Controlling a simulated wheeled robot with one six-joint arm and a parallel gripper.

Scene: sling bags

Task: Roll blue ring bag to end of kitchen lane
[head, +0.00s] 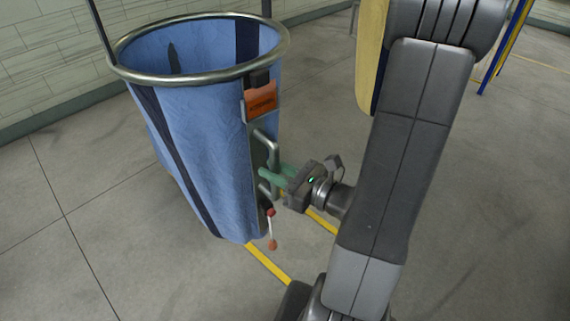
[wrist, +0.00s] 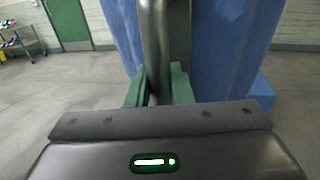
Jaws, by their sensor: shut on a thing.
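The blue ring bag (head: 200,130) hangs from a round metal ring at the left of the head view, with dark vertical stripes and an orange label (head: 262,101). A metal handle (head: 272,158) stands on its right side. My gripper (head: 270,174) is at this handle, its green fingers closed around the bar. In the wrist view the handle bar (wrist: 165,40) runs upright between the green fingers (wrist: 160,88), with the blue bag (wrist: 235,45) behind it. A small lever with red ends (head: 271,228) hangs below the handle. The bag's lower end is partly out of clear sight.
A yellow floor line (head: 268,264) runs beneath the bag. A pale tiled wall (head: 50,60) is at the left. Blue and yellow posts (head: 497,60) stand at the upper right. The wrist view shows a green door (wrist: 68,22) and a loaded cart (wrist: 20,38). Grey floor lies open around.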

